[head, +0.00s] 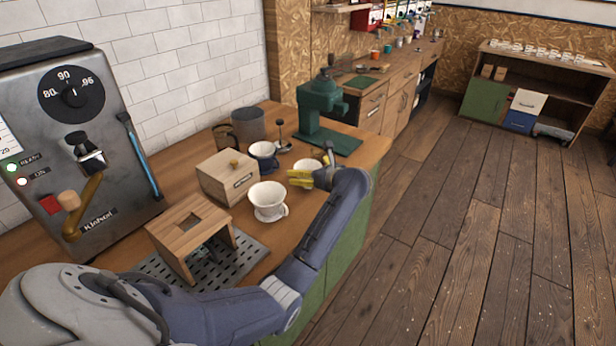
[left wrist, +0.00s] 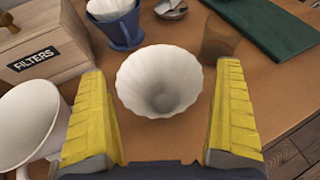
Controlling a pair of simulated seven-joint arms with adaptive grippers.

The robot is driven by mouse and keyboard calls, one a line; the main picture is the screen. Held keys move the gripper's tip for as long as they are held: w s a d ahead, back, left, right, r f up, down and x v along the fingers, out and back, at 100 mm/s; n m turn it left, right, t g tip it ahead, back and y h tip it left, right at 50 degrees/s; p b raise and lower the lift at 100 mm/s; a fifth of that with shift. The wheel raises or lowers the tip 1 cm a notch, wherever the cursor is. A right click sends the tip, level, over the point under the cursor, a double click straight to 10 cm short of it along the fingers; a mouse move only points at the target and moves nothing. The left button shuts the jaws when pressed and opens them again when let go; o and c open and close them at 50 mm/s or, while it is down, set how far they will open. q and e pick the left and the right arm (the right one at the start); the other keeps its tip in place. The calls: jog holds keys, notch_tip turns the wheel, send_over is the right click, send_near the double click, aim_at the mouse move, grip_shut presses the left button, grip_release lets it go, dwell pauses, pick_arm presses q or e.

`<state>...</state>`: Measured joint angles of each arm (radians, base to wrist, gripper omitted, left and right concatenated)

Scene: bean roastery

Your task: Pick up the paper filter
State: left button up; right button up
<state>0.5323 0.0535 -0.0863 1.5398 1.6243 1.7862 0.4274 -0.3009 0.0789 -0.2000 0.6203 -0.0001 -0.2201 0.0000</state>
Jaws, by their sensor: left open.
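The paper filter (left wrist: 158,75) is a white fluted cone, open side up, in the middle of the left wrist view. In the head view it is the pale shape (head: 306,165) beside my left gripper (head: 309,178), partly hidden by it. My left gripper (left wrist: 160,95) is open, with one yellow finger on each side of the filter. Gaps show between the fingers and the filter, so it is not gripped. I cannot tell the exact height of the fingers above the counter. My right gripper is in neither view.
A wooden filter box (head: 226,178), white dripper (head: 268,203) and blue dripper (head: 262,163) stand left of the gripper. A green grinder (head: 320,105) stands behind. A wooden stand (head: 165,236) is nearer me. A brownish see-through cup (left wrist: 220,40) is close to the right finger.

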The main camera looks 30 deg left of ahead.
pick_arm(q)
jog(key=shift+w+a+f, duration=0.15)
jog(key=shift+a, duration=0.2)
jog(key=shift+c, duration=0.4)
jog(key=c, duration=0.6)
